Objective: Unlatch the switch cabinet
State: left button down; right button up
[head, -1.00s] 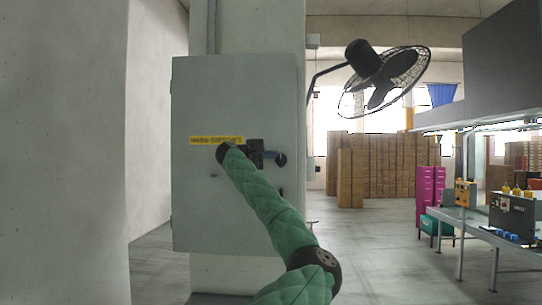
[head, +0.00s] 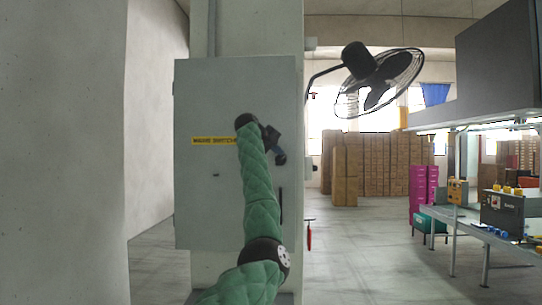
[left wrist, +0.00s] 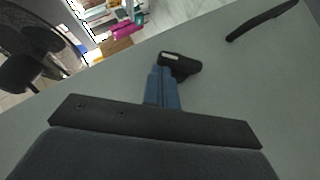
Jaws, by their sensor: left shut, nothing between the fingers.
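The grey switch cabinet (head: 205,215) is on the pillar in the head view, its door looking closed. A yellow label (head: 213,141) is on the door. A dark vertical handle (head: 281,205) is near the door's right edge; the left wrist view shows a black handle (left wrist: 262,19) at upper right. A small black latch-like piece (left wrist: 188,66) is at my fingertips. In the left wrist view, the fingers (left wrist: 161,90) meet or overlap the black piece; contact is unclear.
A black fan (head: 378,82) juts out right of the cabinet. A bench (head: 490,240) with devices stands at right. Stacked brown boxes (head: 385,165) and magenta boxes (head: 424,190) are farther back. A wall (head: 62,150) fills the left. The floor between pillar and bench is clear.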

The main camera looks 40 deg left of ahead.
pick_arm(q)
jog(key=d+m+g+y+p, duration=0.1)
jog(key=y, duration=0.1)
jog(key=w+d+m+g+y+p, duration=0.1)
jog(key=m+g+y, duration=0.1)
jog(key=shift+w+d+r+g, duration=0.15)
jog(key=shift+d+r+g, duration=0.05)
jog(key=shift+g, duration=0.1)
jog(key=shift+f, duration=0.1)
jog(key=shift+r+p, duration=0.7)
jog(key=shift+r, duration=0.15)
pick_arm(e)
jog(key=shift+s+d+f, duration=0.15)
jog(key=shift+s+d, duration=0.1)
jog(key=shift+s, duration=0.5)
jog(key=shift+s+d+f, duration=0.2)
jog(key=shift+s+d, duration=0.1)
jog(key=shift+s, duration=0.4)
jog(key=shift+s+d+f, duration=0.15)
jog(key=shift+s+d, duration=0.1)
jog(key=shift+s, duration=0.5)
jog(key=shift+s+f, duration=0.1)
